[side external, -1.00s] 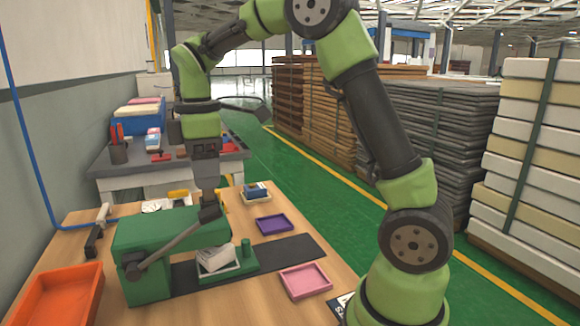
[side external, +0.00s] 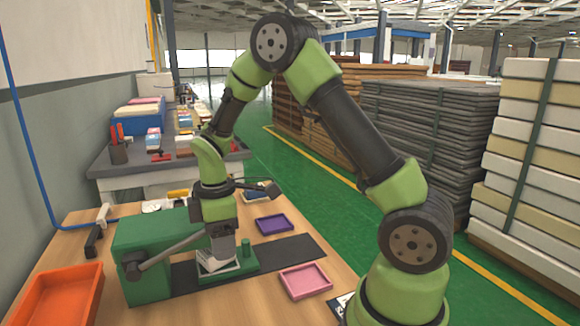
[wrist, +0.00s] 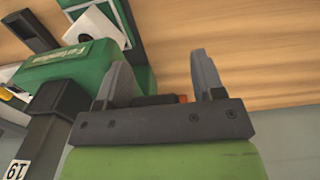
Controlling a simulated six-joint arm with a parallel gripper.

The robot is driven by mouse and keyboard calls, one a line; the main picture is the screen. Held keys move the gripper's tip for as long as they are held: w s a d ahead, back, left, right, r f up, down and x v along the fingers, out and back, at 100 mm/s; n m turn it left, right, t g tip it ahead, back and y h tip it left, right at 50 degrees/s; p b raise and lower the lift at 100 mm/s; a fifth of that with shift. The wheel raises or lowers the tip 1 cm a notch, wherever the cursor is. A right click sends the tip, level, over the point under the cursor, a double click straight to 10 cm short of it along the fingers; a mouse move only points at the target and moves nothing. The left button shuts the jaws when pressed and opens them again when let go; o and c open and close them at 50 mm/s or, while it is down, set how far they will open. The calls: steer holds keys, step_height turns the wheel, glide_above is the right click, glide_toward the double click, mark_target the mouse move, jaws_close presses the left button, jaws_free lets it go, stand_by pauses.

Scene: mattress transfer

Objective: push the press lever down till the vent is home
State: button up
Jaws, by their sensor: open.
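The green press (side external: 150,240) stands on the wooden bench, with its grey lever (side external: 172,251) running from a pivot at the left up to the right. The lever's free end is hidden behind my gripper (side external: 222,240), which is low over the press. A white block (side external: 212,266) sits in the green holder (side external: 248,262) under the gripper; the vent cannot be made out in the side view. In the wrist view my gripper (wrist: 160,70) has its fingers apart with nothing between them. The press (wrist: 75,65) and a white piece with a dark round spot (wrist: 92,28) show at left.
A purple tray (side external: 274,225) and a pink tray (side external: 305,281) lie right of the press. An orange bin (side external: 62,295) is at the front left. A second bench (side external: 165,168) stands behind. Bare bench top lies near the trays.

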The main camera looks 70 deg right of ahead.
step_height(320, 180, up, 14)
steer(key=w, duration=0.1)
steer(key=s+a+r+m+t+y, duration=0.1)
steer(key=s+a+r+m+t, duration=0.1)
steer(key=s+m, duration=0.4)
steer(key=s+a+r+m+t+y, duration=0.1)
steer(key=s+a+m+t, duration=0.4)
steer(key=s, duration=0.6)
steer(key=shift+s+r+m, duration=0.2)
steer(key=shift+r+m, duration=0.35)
steer(key=shift+m, duration=0.45)
steer(key=shift+w, duration=0.1)
steer(key=w+d+f+n+g, duration=0.1)
steer(key=w+d+n+g, duration=0.1)
steer(key=w+n, duration=0.2)
steer(key=w+d+f+n+g+h, duration=0.1)
steer(key=w+d+f+n+g, duration=0.1)
steer(key=w+n, duration=0.2)
steer(key=w+d+f+n+g+h, duration=0.1)
steer(key=w+d+f+n+g, duration=0.1)
steer(key=w+n, duration=0.3)
steer(key=shift+w+d+g, duration=0.1)
steer(key=shift+w+g, duration=0.3)
steer(key=shift+w, duration=1.75)
step_height(320, 180, down, 9)
steer(key=shift+f, duration=0.2)
